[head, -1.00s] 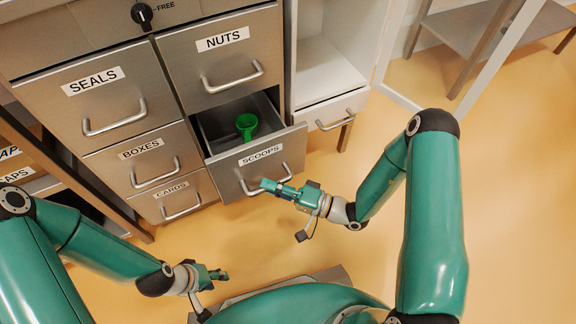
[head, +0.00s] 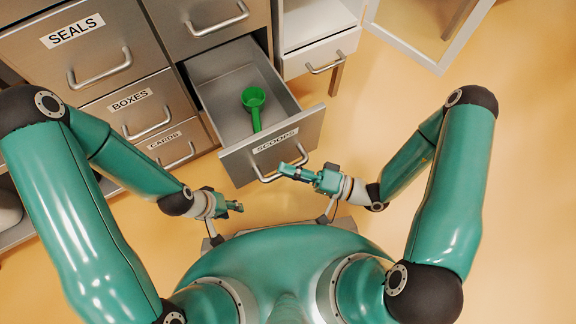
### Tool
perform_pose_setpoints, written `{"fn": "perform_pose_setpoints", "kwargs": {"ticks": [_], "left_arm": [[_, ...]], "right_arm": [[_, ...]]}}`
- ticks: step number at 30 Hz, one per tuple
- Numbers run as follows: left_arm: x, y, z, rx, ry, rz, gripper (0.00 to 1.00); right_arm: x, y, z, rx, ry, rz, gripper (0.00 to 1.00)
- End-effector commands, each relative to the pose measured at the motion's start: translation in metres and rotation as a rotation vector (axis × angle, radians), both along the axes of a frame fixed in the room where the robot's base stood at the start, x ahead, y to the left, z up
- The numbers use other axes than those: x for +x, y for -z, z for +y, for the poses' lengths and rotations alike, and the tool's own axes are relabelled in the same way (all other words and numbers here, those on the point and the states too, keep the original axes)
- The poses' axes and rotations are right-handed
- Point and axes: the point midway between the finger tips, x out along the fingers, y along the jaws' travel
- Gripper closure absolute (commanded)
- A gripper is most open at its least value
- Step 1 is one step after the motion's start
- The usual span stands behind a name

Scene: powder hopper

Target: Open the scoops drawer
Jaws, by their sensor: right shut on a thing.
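The scoops drawer (head: 230,112) is pulled well out of the cabinet, and its label reads SCOOPS. A green scoop (head: 254,99) lies inside it. My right gripper (head: 288,170) is shut on the drawer handle (head: 268,177) at the right part of the bar. My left gripper (head: 236,206) is empty, below and left of the drawer front, apart from it. Its fingers are small here and I cannot tell how far they are apart.
The closed SEALS (head: 100,62), BOXES (head: 140,112) and CARDS (head: 172,146) drawers are to the left, with handles sticking out. A white cabinet (head: 305,25) with a small drawer stands to the right. The floor at the right is clear.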

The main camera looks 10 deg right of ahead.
Motion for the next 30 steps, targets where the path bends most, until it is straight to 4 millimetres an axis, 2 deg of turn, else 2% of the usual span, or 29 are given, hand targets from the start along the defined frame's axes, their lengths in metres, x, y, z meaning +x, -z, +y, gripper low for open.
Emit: {"fn": "perform_pose_setpoints", "kwargs": {"ticks": [2, 3, 6, 7, 15, 19, 30], "left_arm": [[0.0, 0.0, 0.0, 0.0, 0.0, 0.0, 0.6], [0.0, 0.0, 0.0, 0.0, 0.0, 0.0, 0.6], [0.0, 0.0, 0.0, 0.0, 0.0, 0.0, 0.6], [0.0, 0.0, 0.0, 0.0, 0.0, 0.0, 0.6], [0.0, 0.0, 0.0, 0.0, 0.0, 0.0, 0.6], [0.0, -0.001, 0.0, 0.0, 0.0, 0.0, 0.6], [0.0, -0.001, 0.0, 0.0, 0.0, 0.0, 0.6]], "right_arm": [[0.006, 0.002, -0.005, -0.006, 0.022, -0.004, 1.0], [0.006, 0.001, -0.005, -0.006, 0.021, -0.005, 0.78], [0.005, 0.001, -0.004, -0.005, 0.017, -0.004, 0.61], [0.005, 0.001, -0.003, -0.005, 0.015, -0.003, 0.59], [0.003, 0.001, -0.001, -0.003, 0.007, -0.001, 0.59], [0.001, 0.002, -0.006, -0.003, 0.009, 0.0, 0.59], [-0.018, 0.01, -0.052, -0.005, 0.013, -0.001, 0.59]]}}
